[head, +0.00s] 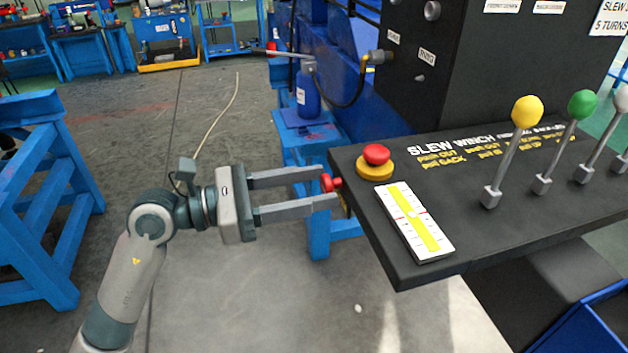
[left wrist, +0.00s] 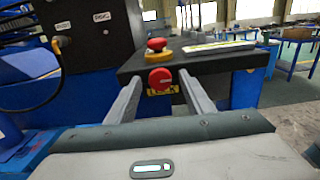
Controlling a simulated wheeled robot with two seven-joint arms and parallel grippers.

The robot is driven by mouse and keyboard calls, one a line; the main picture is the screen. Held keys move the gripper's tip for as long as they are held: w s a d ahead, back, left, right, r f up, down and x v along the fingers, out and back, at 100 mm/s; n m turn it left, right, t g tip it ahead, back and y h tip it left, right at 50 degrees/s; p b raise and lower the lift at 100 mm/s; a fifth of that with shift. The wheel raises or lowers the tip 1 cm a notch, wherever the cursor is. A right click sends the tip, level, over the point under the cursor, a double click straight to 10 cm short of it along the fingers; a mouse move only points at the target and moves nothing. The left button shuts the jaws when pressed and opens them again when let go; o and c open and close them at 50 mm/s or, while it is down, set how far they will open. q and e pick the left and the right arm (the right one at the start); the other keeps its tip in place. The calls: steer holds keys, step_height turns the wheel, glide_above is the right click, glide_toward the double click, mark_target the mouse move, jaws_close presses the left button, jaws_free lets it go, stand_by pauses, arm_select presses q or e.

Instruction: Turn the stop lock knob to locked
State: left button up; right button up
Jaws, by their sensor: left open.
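The stop lock knob is a small red knob (head: 328,183) on the left edge face of the black console (head: 440,268). In the left wrist view the red knob (left wrist: 160,78) faces me above a yellow label (left wrist: 162,91), whose text I cannot read. My left gripper (head: 322,188) is open, with its two fingers reaching toward the knob, one on each side of it. In the left wrist view the fingers (left wrist: 158,92) flank the knob, and I see no contact. The knob's lock position cannot be read. My right gripper is not in view.
A red mushroom button on a yellow base (head: 375,162) stands on the console above the knob. A blue stand (head: 310,140) with a blue bottle stands behind.

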arm_select(q)
steer(key=shift+d, duration=0.3)
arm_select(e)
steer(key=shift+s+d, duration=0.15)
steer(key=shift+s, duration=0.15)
arm_select(q)
steer(key=c, duration=1)
steer(key=shift+c, duration=0.2)
